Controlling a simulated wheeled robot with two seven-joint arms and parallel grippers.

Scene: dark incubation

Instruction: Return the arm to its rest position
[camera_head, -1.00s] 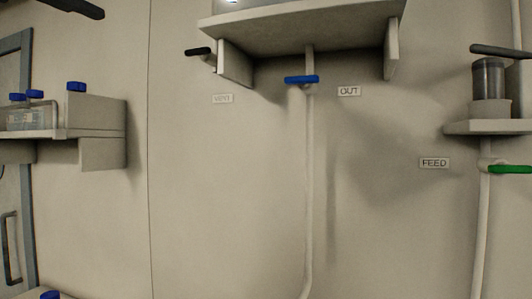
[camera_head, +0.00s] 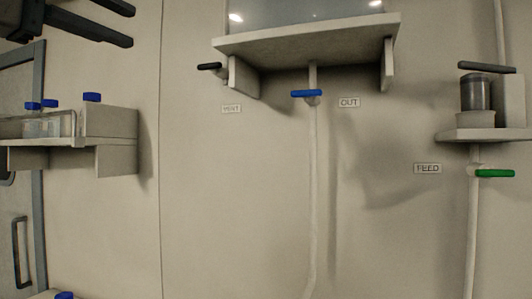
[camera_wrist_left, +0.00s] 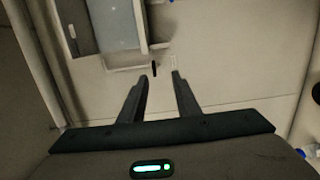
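My left gripper (camera_head: 130,25) is at the top left of the head view, in front of the wall and above the left shelf. Its two dark fingers are apart with nothing between them. In the left wrist view the fingers (camera_wrist_left: 160,80) are also spread and empty, with the wall behind them. The gripper touches nothing that I can see. My right gripper is in neither view.
A central shelf (camera_head: 310,40) has a blue valve handle (camera_head: 307,94) below and a black handle (camera_head: 210,66) beside it. A left shelf (camera_head: 115,158) holds blue-capped bottles. A right shelf (camera_head: 490,134) holds a dark jar (camera_head: 475,92); a green handle (camera_head: 495,173) is below.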

